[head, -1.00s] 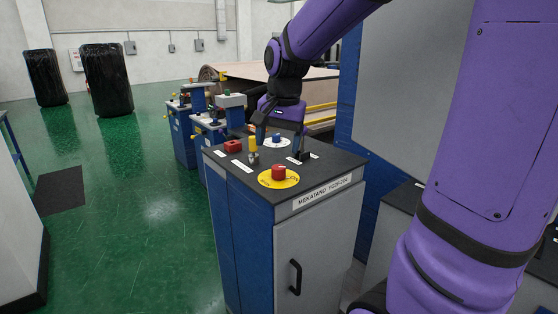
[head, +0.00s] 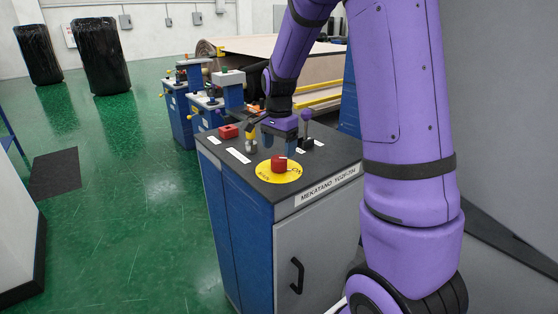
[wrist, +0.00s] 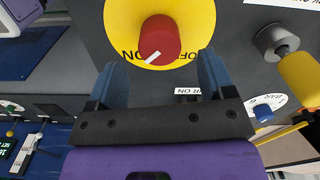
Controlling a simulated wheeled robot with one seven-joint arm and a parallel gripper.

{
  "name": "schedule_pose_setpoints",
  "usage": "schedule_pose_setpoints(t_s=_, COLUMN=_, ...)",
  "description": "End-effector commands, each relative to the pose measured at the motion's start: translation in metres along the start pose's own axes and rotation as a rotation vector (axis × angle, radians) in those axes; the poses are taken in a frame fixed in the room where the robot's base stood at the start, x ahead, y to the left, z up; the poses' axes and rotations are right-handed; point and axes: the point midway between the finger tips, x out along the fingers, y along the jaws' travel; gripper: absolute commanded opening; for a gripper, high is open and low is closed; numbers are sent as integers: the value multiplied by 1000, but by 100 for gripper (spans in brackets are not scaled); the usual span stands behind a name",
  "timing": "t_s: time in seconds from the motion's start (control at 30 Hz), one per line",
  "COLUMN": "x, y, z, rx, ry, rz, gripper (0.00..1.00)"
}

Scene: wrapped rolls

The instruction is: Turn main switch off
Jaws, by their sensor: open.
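The main switch is a red rotary knob (head: 279,163) on a round yellow plate (head: 287,177) on top of the control cabinet. In the wrist view the red knob (wrist: 160,38) lies just ahead of the fingertips, and the yellow plate (wrist: 200,22) carries ON and OFF lettering. The knob's white mark points toward the lower left there, nearer ON than OFF. My gripper (head: 280,143) is open just behind the knob in the head view. The wrist view shows my gripper's two blue fingers (wrist: 160,66) spread, with nothing between them; contact with the knob cannot be told.
The cabinet top (head: 325,157) also carries a red block (head: 229,131), a yellow-topped control (head: 250,134) and a purple-knobbed lever (head: 306,117) close to my gripper. More blue consoles (head: 178,122) stand behind. Green floor (head: 130,200) is open at left.

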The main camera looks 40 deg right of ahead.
Motion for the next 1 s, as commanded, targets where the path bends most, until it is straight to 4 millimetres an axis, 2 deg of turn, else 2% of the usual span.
schedule_pose_setpoints(t_s=0.1, x=21, y=0, z=0, rx=0, ry=-1, rz=3, gripper=76)
schedule_pose_setpoints(t_s=0.3, x=43, y=0, z=0, rx=-1, ry=-1, rz=2, gripper=76)
schedule_pose_setpoints(t_s=0.7, x=50, y=0, z=0, rx=-1, ry=0, rz=-1, gripper=76)
schedule_pose_setpoints(t_s=0.73, x=50, y=0, z=0, rx=-1, ry=0, rz=-1, gripper=73)
schedule_pose_setpoints(t_s=0.93, x=50, y=0, z=0, rx=-1, ry=0, rz=-1, gripper=27)
schedule_pose_setpoints(t_s=1.0, x=50, y=0, z=0, rx=-2, ry=0, rz=-1, gripper=26)
